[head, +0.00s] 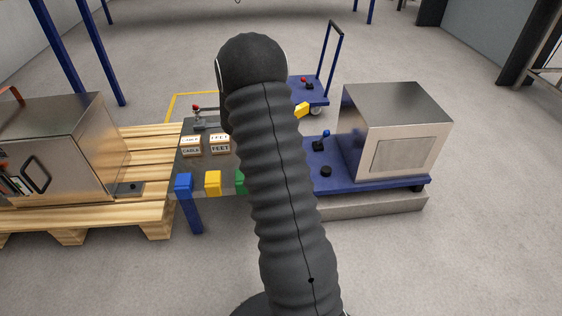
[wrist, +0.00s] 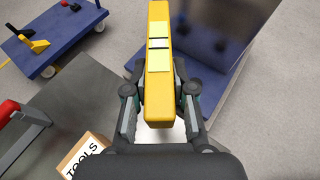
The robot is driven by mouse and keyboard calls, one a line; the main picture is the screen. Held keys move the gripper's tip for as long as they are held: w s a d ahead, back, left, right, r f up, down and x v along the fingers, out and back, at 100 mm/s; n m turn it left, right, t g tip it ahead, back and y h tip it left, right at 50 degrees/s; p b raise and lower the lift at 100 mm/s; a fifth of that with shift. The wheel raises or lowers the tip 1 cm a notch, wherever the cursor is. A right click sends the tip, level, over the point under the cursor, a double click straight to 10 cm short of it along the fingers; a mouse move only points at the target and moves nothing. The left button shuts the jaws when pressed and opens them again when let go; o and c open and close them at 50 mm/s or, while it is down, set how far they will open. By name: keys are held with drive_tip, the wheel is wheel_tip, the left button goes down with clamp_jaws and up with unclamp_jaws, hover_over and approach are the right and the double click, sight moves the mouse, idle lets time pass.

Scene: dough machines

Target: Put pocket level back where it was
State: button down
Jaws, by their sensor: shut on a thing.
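The pocket level is a yellow bar (wrist: 158,85) with pale vial windows and dark lines on its upper face. My gripper (wrist: 160,105) is shut on it in the wrist view, with one finger on each side. The level points away from the wrist, held over the area between the grey table (wrist: 85,85) and a blue platform. In the head view my arm hides the gripper. A yellow piece (head: 301,111) shows just right of my arm there; I cannot tell whether it is the level.
The grey table carries small boxes labelled CABLE (head: 191,146) and FEET (head: 220,146), with blue (head: 183,184) and yellow (head: 213,183) blocks at its front edge. A steel machine (head: 400,130) stands on the blue platform (head: 340,180). A steel cabinet (head: 70,145) sits on a pallet at left.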

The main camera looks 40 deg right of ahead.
drive_tip(key=s+d+f+m+g+b, duration=0.1)
drive_tip(key=s+d+f+m+g, duration=0.25)
drive_tip(key=d, duration=0.25)
drive_tip(key=shift+n, duration=0.35)
drive_tip(key=w+a+f, duration=0.1)
drive_tip(key=a+f, duration=0.1)
drive_tip(key=a, duration=0.1)
drive_tip(key=w+a+f, duration=0.2)
drive_tip(key=a, duration=0.2)
drive_tip(key=w+a+f+b, duration=0.1)
drive_tip(key=a+f, duration=0.1)
drive_tip(key=a, duration=0.1)
drive_tip(key=shift+w+a+f, duration=0.15)
drive_tip(key=shift+w+f, duration=0.2)
drive_tip(key=shift+f+b, duration=0.35)
drive_tip(key=shift+f, duration=1.65)
drive_tip(key=shift+f, duration=0.15)
drive_tip(key=c, duration=1)
unclamp_jaws()
